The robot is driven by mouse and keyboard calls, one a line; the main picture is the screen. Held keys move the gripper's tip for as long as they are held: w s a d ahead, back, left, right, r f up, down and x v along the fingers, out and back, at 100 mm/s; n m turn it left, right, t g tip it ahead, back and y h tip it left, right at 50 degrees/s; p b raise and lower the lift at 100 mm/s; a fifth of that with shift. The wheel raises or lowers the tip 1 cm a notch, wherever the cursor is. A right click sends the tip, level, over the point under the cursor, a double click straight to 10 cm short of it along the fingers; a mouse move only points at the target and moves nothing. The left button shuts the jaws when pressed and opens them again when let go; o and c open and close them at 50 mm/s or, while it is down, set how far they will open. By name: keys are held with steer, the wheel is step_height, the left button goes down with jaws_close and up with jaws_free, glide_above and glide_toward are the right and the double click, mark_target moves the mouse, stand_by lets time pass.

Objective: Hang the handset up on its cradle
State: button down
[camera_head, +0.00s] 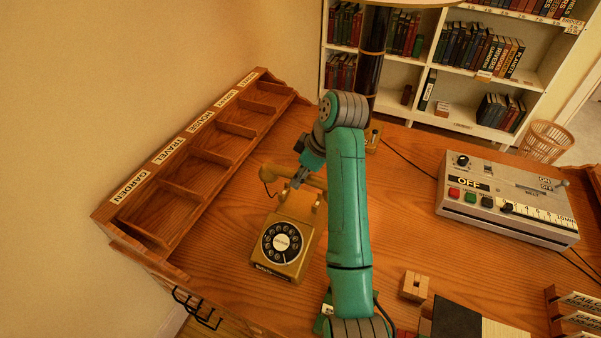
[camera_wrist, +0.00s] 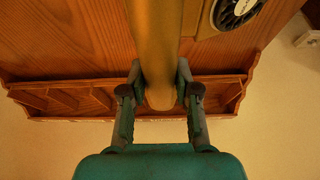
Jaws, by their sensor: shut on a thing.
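The mustard-yellow handset (camera_head: 279,175) is in my gripper (camera_head: 298,181), just behind the rotary telephone (camera_head: 262,262) in the head view. In the wrist view my gripper (camera_wrist: 158,91) has a finger on each side of the handset (camera_wrist: 156,45), which runs from the top edge down between them. The telephone (camera_wrist: 206,22) with its dial is at the upper right there, to the side of the handset. The cradle (camera_head: 299,206) at the top of the telephone shows below the handset in the head view. I cannot tell whether they touch. My arm hides the handset's right end.
A labelled wooden sorter (camera_head: 178,188) lines the desk's left side. A grey control box (camera_head: 505,203) stands at the right, and a small wooden block (camera_head: 414,286) sits near the front. Bare desk (camera_head: 405,220) lies between my arm and the box. A lamp post (camera_head: 373,50) rises behind.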

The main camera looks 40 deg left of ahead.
steer(key=shift+f, duration=1.95)
steer(key=shift+f, duration=1.35)
steer(key=c, duration=0.8)
jaws_free()
steer(key=shift+d, duration=0.1)
steer(key=shift+o, duration=0.2)
